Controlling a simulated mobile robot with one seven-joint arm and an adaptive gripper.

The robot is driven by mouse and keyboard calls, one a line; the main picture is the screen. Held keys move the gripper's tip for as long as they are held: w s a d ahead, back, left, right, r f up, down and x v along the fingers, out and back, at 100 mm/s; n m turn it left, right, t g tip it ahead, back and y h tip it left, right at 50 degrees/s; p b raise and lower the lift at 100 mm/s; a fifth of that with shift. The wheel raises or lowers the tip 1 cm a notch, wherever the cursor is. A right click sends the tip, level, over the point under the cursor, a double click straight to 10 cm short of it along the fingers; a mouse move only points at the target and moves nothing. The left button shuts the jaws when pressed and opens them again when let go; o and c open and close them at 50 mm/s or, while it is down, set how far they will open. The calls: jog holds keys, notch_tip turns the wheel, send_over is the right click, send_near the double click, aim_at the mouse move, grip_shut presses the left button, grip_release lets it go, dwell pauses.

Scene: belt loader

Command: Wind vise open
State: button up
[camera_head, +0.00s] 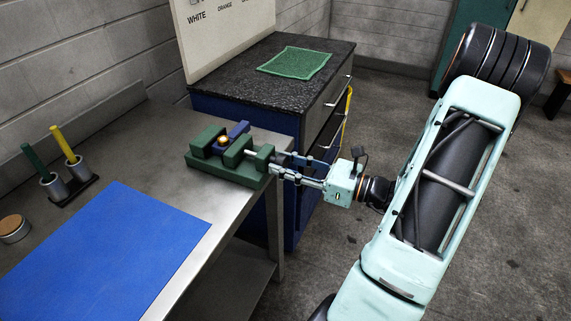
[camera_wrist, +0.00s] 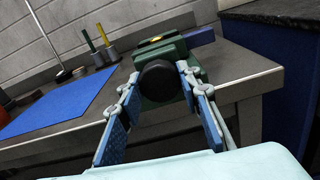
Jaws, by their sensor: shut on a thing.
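The green vise (camera_head: 228,172) sits at the right edge of the metal bench. A blue block (camera_head: 239,129) and a small gold round piece (camera_head: 223,140) show at its jaws; I cannot tell how tightly they are held. The vise's black round knob (camera_wrist: 159,81) faces my wrist camera at the front end of the vise. My gripper (camera_head: 280,164) reaches in from the right and is shut on the knob, with one finger on each side. In the wrist view my gripper (camera_wrist: 160,88) frames the knob, and the green vise body (camera_wrist: 180,60) rises behind it.
A blue mat (camera_head: 110,250) covers the bench's near left. A holder with green and yellow sticks (camera_head: 66,188) and a round wooden-topped pot (camera_head: 14,228) stand at the left. Behind is a blue cabinet with a dark top (camera_head: 240,75) bearing a green cloth (camera_head: 295,61).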

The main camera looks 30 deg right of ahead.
jog(key=n+b, duration=0.2)
jog(key=n, duration=0.1)
jog(key=shift+f, duration=0.15)
jog(key=n+b, duration=0.2)
jog(key=n, duration=0.1)
jog(key=shift+f+n+b, duration=0.1)
jog(key=shift+n+b, duration=0.2)
jog(key=shift+b, duration=0.1)
jog(key=n+b, duration=0.5)
jog(key=shift+n, duration=0.3)
jog(key=n+b, duration=0.3)
jog(key=b, duration=0.2)
jog(key=shift+f+n, duration=0.1)
jog(key=shift+n, duration=0.2)
jog(key=n+b, duration=0.4)
jog(key=b, duration=0.2)
jog(key=shift+b, duration=0.3)
jog(key=n+b, duration=0.3)
jog(key=shift+r+b, duration=0.2)
jog(key=shift+b, duration=0.15)
jog(key=shift+r+n+b, duration=0.15)
jog(key=shift+n+b, duration=0.35)
jog(key=shift+b, duration=0.05)
jog(key=shift+d+r, duration=0.1)
